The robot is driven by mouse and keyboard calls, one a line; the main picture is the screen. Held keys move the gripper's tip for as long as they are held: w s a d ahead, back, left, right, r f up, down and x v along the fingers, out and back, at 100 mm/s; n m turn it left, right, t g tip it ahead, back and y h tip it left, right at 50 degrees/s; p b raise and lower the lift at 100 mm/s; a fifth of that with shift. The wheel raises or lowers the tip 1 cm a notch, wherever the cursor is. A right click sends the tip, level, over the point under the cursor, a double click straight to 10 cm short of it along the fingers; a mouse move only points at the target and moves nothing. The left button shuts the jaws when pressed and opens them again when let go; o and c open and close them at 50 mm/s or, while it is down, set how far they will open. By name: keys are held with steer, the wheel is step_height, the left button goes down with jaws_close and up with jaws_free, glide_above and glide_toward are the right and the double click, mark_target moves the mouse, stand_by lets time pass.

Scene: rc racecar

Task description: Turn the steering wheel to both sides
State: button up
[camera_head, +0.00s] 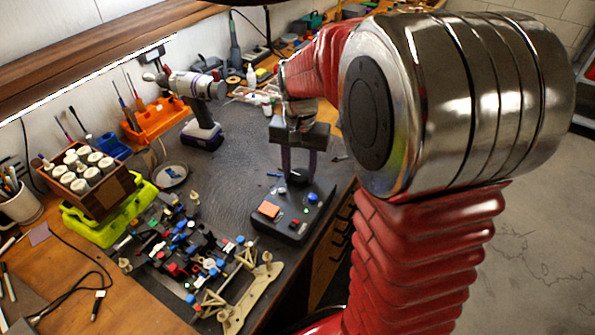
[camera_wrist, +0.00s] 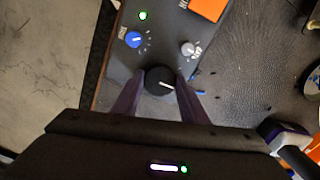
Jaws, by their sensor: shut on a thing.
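A dark control box (camera_head: 272,228) lies on the black mat, and its top also shows in the wrist view (camera_wrist: 125,65). The steering wheel is a black round knob (camera_wrist: 160,80) at one end of the box, with a white line pointing right in the wrist view. My gripper (camera_head: 297,173) reaches down over this end. Its two purple fingers (camera_wrist: 160,84) are shut on the knob, one on each side. In the head view the knob is partly hidden by the fingers.
The box also carries a blue knob (camera_wrist: 134,40), a grey knob (camera_wrist: 188,48), a green light (camera_wrist: 143,15) and an orange-red pad (camera_wrist: 207,8). A partly built racecar (camera_head: 185,250) lies left of the box. A drill (camera_head: 202,110) stands behind. The mat's right edge is close.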

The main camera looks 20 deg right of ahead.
mark_target(299, 175)
steer(key=shift+n, duration=0.4)
steer(key=n, duration=0.3)
steer(key=shift+n, duration=2.4)
steer(key=o, duration=1)
steer(key=shift+o, duration=0.2)
steer(key=shift+r, duration=0.1)
step_height(299, 175, up, 14)
steer(key=shift+f, duration=0.2)
